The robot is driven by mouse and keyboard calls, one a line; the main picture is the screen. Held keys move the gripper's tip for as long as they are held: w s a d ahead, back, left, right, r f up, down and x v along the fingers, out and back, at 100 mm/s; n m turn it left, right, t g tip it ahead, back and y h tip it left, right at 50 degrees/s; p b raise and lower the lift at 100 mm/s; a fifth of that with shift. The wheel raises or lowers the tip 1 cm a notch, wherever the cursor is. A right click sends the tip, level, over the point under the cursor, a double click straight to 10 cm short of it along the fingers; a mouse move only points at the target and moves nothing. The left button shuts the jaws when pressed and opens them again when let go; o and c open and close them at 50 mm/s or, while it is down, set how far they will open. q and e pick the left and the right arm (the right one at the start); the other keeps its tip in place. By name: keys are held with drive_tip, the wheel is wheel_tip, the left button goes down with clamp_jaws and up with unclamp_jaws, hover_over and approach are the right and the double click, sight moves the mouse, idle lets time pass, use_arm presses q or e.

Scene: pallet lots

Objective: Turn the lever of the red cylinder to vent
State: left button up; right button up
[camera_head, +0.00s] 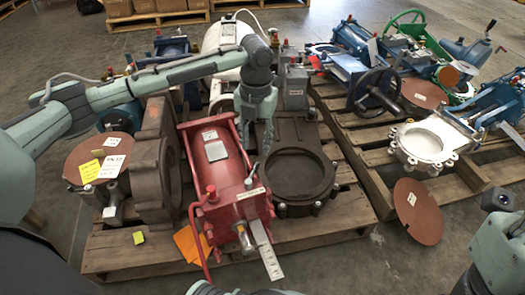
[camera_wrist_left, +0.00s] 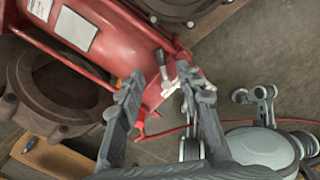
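The red cylinder (camera_head: 225,175) lies on the near-left pallet, its capped end towards me. It also shows in the left wrist view (camera_wrist_left: 110,45). A small silver lever (camera_wrist_left: 161,60) shows at its end, between my left fingertips in the picture; I see no clear grip on it. In the head view a silver fitting (camera_head: 244,240) stands at the near end, beside a hanging white tag (camera_head: 267,255). My right gripper's fingers do not show.
A dark valve body (camera_head: 155,165) stands left of the cylinder, and a round brown valve (camera_head: 300,180) lies right. The pallet (camera_head: 330,225) bears both. A second pallet (camera_head: 375,190) holds blue and white valves. A brown disc (camera_head: 418,212) leans near it.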

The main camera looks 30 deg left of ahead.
sight(255, 166)
use_arm(q)
drive_tip(key=f+b, duration=0.1)
drive_tip(key=f, duration=0.2)
drive_tip(key=f+b, duration=0.1)
drive_tip(key=f, duration=0.3)
drive_tip(key=shift+s+a+f, duration=0.1)
drive_tip(key=shift+s+f, duration=0.1)
drive_tip(key=shift+f, duration=0.05)
clamp_jaws()
